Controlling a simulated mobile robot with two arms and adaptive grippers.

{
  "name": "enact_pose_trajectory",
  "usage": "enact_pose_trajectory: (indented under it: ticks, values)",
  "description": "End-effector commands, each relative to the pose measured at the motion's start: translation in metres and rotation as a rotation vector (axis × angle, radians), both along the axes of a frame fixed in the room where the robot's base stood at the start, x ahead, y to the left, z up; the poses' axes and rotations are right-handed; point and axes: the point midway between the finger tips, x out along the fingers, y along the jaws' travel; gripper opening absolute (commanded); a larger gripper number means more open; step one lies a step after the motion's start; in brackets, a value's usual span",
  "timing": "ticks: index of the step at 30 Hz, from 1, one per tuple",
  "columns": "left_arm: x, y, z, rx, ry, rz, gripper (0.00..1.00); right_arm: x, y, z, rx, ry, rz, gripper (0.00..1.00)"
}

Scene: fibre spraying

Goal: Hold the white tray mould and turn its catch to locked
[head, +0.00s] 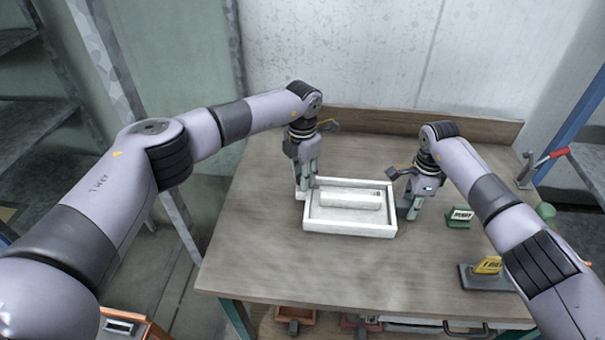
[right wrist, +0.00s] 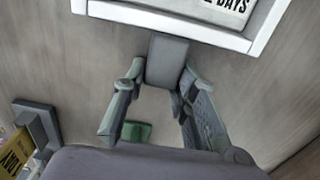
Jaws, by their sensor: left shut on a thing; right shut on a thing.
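The white tray mould (head: 311,220) lies flat on the workbench, a shallow rectangular frame with a raised white block inside. Its rim also shows at the top of the right wrist view (right wrist: 160,14), with black lettering ending in "DAYS". My left gripper (head: 304,187) points down and is shut on the tray's left side near the back corner. My right gripper (head: 409,213) points down at the tray's right side. In the right wrist view it is shut on a grey block at the tray's edge, apparently the catch (right wrist: 168,58). I cannot tell the catch's exact turn.
On the wooden workbench (head: 262,255), a small green labelled block (head: 460,217) stands right of the tray. A dark stand with a yellow sign (head: 488,265) and a green cylinder (head: 545,210) are further right. A red-handled clamp (head: 551,158) sits at the edge. The front left is clear.

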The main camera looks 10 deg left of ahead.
Motion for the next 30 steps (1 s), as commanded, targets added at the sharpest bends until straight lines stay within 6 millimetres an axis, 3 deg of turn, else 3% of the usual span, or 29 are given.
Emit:
enact_pose_trajectory:
  ticks: [17, 18, 27, 30]
  values:
    - [0.0007, 0.0004, 0.001, 0.001, -0.002, -0.031, 0.0, -0.0001, 0.0001, -0.0002, 0.0, 0.0, 0.001, 0.0]
    - [0.0007, 0.0004, 0.001, 0.001, -0.002, -0.031, 0.29, -0.0001, 0.0, -0.0002, 0.0, 0.0, 0.001, 0.0]
    - [0.0003, 0.0004, 0.0004, 0.001, -0.001, -0.03, 0.48, -0.0001, 0.0, -0.0002, 0.0, 0.0, 0.001, 0.0]
    - [0.0002, 0.0004, 0.0002, 0.001, -0.001, -0.03, 0.48, -0.0002, 0.0, -0.0002, 0.0, 0.0, 0.001, 0.0]
